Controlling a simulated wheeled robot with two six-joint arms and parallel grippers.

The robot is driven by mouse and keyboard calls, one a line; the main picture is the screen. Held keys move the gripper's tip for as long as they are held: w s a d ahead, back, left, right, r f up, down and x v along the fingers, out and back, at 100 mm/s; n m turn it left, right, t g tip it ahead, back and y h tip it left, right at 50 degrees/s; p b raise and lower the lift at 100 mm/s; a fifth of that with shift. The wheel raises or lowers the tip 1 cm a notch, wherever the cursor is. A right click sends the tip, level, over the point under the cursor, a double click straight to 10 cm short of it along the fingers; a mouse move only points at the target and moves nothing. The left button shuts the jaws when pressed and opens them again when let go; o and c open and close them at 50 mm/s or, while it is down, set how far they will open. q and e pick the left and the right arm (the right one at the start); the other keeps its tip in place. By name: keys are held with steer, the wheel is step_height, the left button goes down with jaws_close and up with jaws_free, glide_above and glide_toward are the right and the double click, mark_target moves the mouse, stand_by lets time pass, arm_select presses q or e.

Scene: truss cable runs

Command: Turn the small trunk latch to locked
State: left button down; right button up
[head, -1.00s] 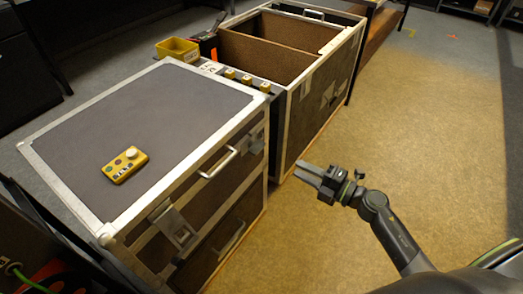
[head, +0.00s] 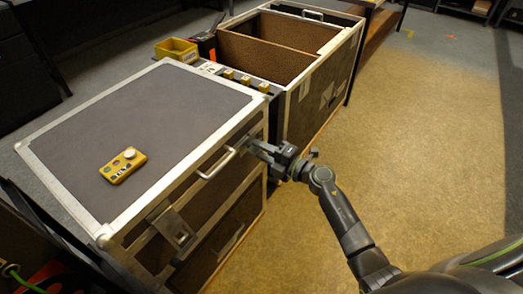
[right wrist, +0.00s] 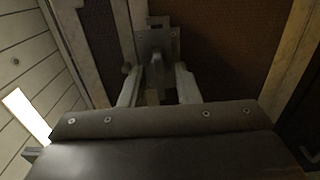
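The small trunk (head: 150,110) is a closed dark case with pale metal edges at the left. One latch (head: 172,228) is on its front at the left. Another latch, a metal plate with a small turn-piece (right wrist: 157,58), shows in the right wrist view on the brown panel. My right gripper (head: 254,149) is at the right end of the trunk's front and covers much of this latch in the head view. Its fingers (right wrist: 158,88) are apart, one on each side of the turn-piece, with gaps visible. I cannot tell contact. My left gripper is out of view.
A chrome handle (head: 217,163) sits left of my right gripper. A yellow remote (head: 123,166) lies on the lid. A larger open trunk (head: 340,85) stands behind, with a yellow bin (head: 177,50) nearby. The floor (head: 430,150) to the right is clear.

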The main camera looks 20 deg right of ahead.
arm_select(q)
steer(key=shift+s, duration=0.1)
arm_select(e)
jaws_close()
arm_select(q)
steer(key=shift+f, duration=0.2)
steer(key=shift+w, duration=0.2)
arm_select(e)
steer(key=shift+n, duration=0.3)
steer(key=n+b, duration=0.4)
steer(key=n, duration=1)
steer(key=shift+f+b, duration=0.2)
steer(key=shift+b, duration=0.15)
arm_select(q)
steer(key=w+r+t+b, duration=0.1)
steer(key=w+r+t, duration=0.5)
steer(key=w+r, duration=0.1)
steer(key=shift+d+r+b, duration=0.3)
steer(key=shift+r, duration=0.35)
arm_select(e)
steer(key=shift+r+n, duration=0.15)
steer(key=shift+n, duration=1.65)
